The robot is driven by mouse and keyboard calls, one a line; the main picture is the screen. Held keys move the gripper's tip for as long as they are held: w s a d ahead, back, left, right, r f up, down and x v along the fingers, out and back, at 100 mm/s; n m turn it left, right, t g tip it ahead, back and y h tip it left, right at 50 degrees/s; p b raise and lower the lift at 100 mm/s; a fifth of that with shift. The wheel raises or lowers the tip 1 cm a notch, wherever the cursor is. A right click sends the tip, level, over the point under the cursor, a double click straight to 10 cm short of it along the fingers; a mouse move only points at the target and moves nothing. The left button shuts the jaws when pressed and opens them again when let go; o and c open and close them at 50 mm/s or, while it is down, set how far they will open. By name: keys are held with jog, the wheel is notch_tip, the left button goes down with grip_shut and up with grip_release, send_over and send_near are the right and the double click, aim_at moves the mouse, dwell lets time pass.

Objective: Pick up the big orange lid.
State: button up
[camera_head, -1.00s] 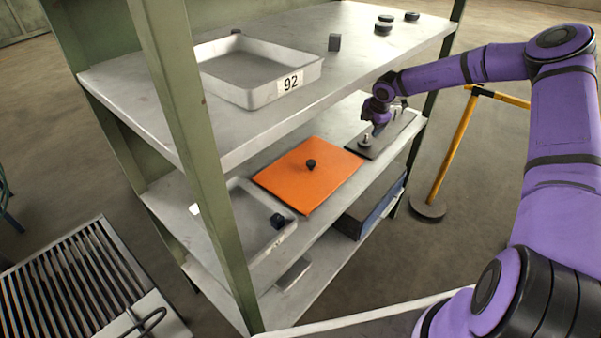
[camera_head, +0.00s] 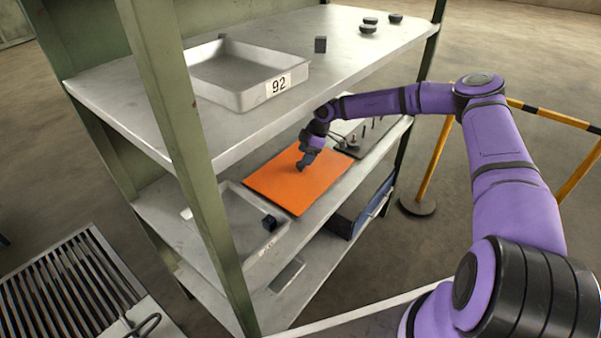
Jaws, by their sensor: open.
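The big orange lid (camera_head: 283,190) is a flat orange plate lying on the middle shelf (camera_head: 337,184). Its dark knob, at the middle of the plate, is mostly hidden behind my gripper. My gripper (camera_head: 302,167) is over the lid at the knob, pointing down with its jaws open. I cannot tell whether the fingers touch the knob or stand around it. The lid lies flat on the shelf.
A tray (camera_head: 232,243) with a dark cube (camera_head: 269,222) is left of the lid. A dark plate with pegs (camera_head: 366,137) is right of it. The upper shelf (camera_head: 330,70) is close above, with a tray marked 92 (camera_head: 268,92). A striped barrier (camera_head: 436,160) stands at right.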

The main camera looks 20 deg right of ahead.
aim_at(301, 168)
jog(key=shift+x, duration=2.5)
jog(key=shift+d, duration=0.1)
jog(key=c, duration=1.1)
jog(key=shift+c, duration=0.2)
jog(key=shift+r, duration=0.15)
